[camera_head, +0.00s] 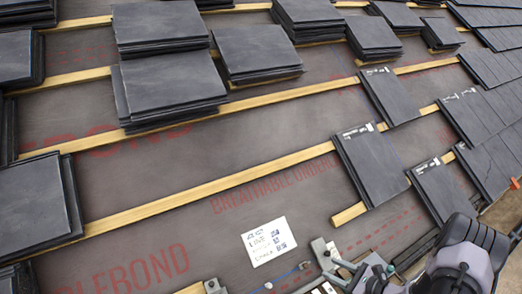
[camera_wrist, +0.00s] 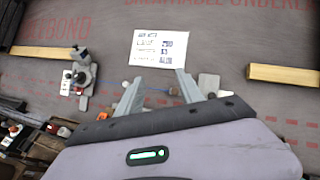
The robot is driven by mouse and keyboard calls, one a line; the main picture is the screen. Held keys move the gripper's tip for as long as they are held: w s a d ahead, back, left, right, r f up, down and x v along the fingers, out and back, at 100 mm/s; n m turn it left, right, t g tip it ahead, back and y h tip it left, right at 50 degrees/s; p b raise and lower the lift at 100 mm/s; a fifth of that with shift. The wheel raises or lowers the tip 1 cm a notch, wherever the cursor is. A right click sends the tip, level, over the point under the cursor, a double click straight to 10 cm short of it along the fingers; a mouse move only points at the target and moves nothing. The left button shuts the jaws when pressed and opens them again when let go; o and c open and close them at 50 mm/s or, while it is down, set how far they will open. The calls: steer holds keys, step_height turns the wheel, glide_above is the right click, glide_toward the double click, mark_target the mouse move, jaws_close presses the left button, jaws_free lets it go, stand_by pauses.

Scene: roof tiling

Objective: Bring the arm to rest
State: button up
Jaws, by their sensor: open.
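My gripper (camera_wrist: 159,78) shows in the wrist view with its two grey fingers apart and nothing between them. The fingers point toward a white printed sheet (camera_wrist: 159,49) lying on the grey underlay. In the head view my arm reaches in at the bottom right, and the same sheet (camera_head: 268,241) lies to its left. The exact height of the fingers above the underlay is hard to tell.
Stacks of dark slates (camera_head: 170,84) sit on wooden battens (camera_head: 215,185) at the left and top. Single slates (camera_head: 369,163) lie on the right, close to my arm. Small clamp-like hardware (camera_wrist: 79,76) stands near the roof's lower edge. The middle underlay is bare.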

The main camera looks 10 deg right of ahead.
steer(key=a+r+n+g+y+b, duration=0.1)
steer(key=a+r+n+g, duration=0.2)
steer(key=a+r+n, duration=0.6)
steer(key=a+r+n+g, duration=0.2)
steer(key=a+r+g, duration=0.25)
steer(key=r, duration=0.85)
steer(key=s+a+r+n+t+h+b, duration=0.1)
steer(key=s+a+r+n+h, duration=0.2)
steer(key=s+r+n, duration=0.3)
steer(key=s+a+r+n+t+h+b, duration=0.1)
steer(key=s+a+r+n+h, duration=0.2)
steer(key=s, duration=1)
step_height(320, 180, up, 5)
steer(key=a+n, duration=0.2)
steer(key=shift+a+n+h, duration=0.2)
steer(key=shift+n+h, duration=0.1)
steer(key=shift+n, duration=0.1)
